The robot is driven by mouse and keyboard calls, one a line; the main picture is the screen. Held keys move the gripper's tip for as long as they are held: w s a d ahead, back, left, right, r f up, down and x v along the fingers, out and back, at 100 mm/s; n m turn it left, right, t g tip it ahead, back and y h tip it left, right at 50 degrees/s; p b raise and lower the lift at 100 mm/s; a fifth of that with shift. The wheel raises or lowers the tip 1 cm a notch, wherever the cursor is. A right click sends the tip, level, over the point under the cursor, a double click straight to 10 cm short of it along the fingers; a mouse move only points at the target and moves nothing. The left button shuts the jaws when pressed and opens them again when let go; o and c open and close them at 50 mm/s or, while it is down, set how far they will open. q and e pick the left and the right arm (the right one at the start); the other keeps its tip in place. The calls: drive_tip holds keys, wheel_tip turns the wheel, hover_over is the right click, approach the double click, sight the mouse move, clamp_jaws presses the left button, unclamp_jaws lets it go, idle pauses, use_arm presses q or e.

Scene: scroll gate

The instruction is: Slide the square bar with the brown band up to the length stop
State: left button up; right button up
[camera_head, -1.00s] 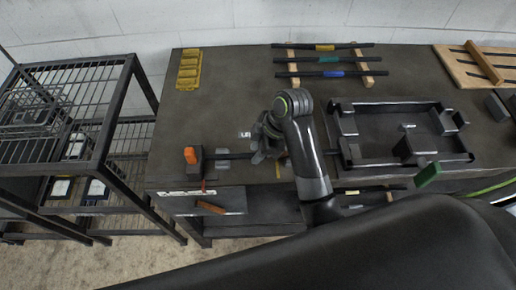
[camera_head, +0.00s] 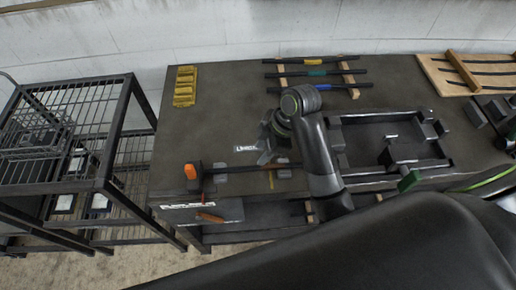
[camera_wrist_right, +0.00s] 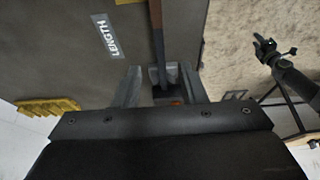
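The thin square bar (camera_head: 247,168) lies across the front of the dark bench, over small grey supports. Its brown band shows in the wrist view (camera_wrist_right: 156,18). The length stop, with an orange part (camera_head: 191,172), stands at the bar's left end; I cannot tell whether they touch. My right gripper (camera_head: 267,154) is above and just behind the bar. In the wrist view its two fingers (camera_wrist_right: 160,88) are spread, with the bar seen between them and a gap on each side.
A label reading LENGTH (camera_head: 245,148) is behind the bar. A black frame fixture (camera_head: 385,117) stands to the right. Coloured-band bars lie on a wooden rack (camera_head: 347,79) at the back. A yellow holder (camera_head: 184,87) is at back left, a wire shelf (camera_head: 70,135) beyond the bench.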

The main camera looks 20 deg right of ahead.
drive_tip(key=p+v, duration=0.7)
drive_tip(key=v, duration=0.2)
